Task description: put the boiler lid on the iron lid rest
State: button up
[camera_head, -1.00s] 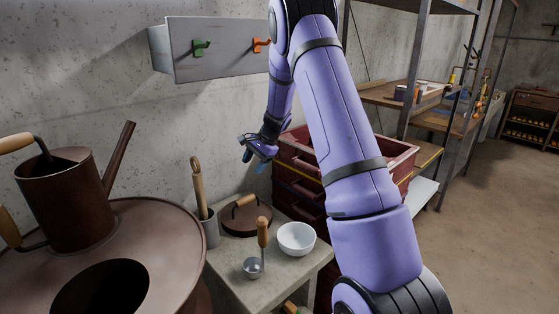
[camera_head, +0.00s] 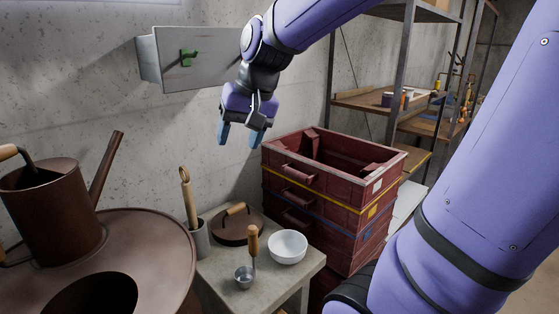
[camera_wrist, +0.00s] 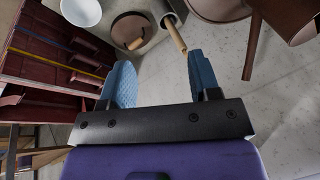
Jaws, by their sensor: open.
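A round dark brown lid (camera_head: 228,232) with a wooden bar handle lies on the small grey table. It also shows at the top of the wrist view (camera_wrist: 127,26). The large brown boiler (camera_head: 155,245) stands at the left with a dark open hole in its top. I cannot make out a separate iron lid rest in either view. My gripper (camera_head: 238,141) is open and empty, with its blue fingers pointing down, well above the lid and the table. Its two fingers also show apart in the wrist view (camera_wrist: 161,80).
On the table (camera_head: 216,276) are a white bowl (camera_head: 287,247), a ladle (camera_head: 244,277) and a grey holder (camera_head: 201,243) with a wooden-handled tool. A brown watering can (camera_head: 55,205) stands on the boiler. Stacked red crates (camera_head: 345,215) stand right of the table.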

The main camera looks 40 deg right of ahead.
jog(key=s+a+n+t+h, duration=0.1)
jog(key=s+n, duration=0.3)
jog(key=s, duration=0.9)
jog(key=shift+s+a+h, duration=0.35)
jog(key=shift+a+h, duration=0.1)
jog(key=shift+h, duration=0.05)
